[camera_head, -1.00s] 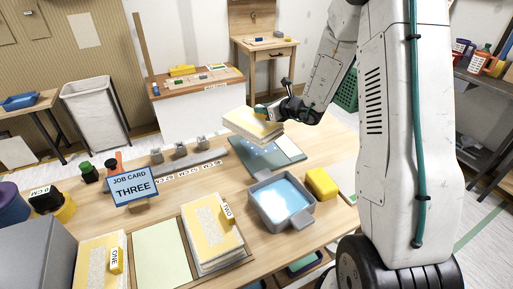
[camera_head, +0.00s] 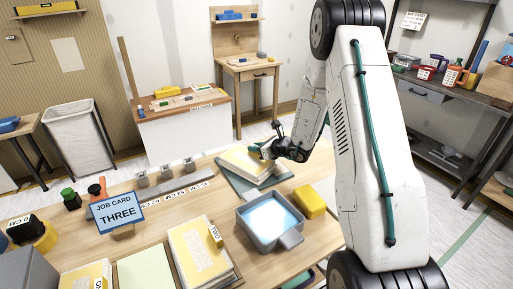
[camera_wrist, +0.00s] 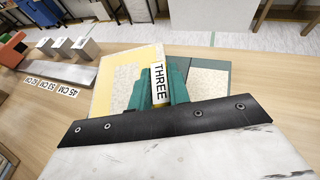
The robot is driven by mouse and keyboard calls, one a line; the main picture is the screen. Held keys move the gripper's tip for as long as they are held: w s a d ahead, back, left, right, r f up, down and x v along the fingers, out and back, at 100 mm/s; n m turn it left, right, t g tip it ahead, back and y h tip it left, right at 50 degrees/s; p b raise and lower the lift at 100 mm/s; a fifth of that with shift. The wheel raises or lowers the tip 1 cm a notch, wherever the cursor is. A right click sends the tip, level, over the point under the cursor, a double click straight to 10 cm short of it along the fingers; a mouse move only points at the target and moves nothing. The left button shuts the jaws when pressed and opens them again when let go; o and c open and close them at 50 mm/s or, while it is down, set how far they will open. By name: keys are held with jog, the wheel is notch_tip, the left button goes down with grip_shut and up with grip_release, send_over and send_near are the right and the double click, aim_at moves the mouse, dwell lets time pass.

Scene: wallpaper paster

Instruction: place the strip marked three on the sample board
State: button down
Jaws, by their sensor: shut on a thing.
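The strip marked three (camera_head: 240,160) is a cream and yellow folded piece. It is over the dark teal sample board (camera_head: 232,180) in the head view and covers much of it; I cannot tell whether they touch. My gripper (camera_head: 266,152) is shut on the strip's tab. Some of the teal board (camera_wrist: 216,66) shows to the right there. The job card (camera_head: 118,211) reads THREE.
A grey water tray (camera_head: 245,222) and a yellow sponge (camera_head: 310,201) stand in front of the board. A metal rail with blocks (camera_head: 178,183) lies to its left. Strip two (camera_head: 198,250), a pale green sheet (camera_head: 146,270) and strip one (camera_head: 82,280) are at the front left.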

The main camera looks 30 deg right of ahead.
jog(key=c, duration=1.3)
grip_release()
jog(key=shift+f, duration=0.1)
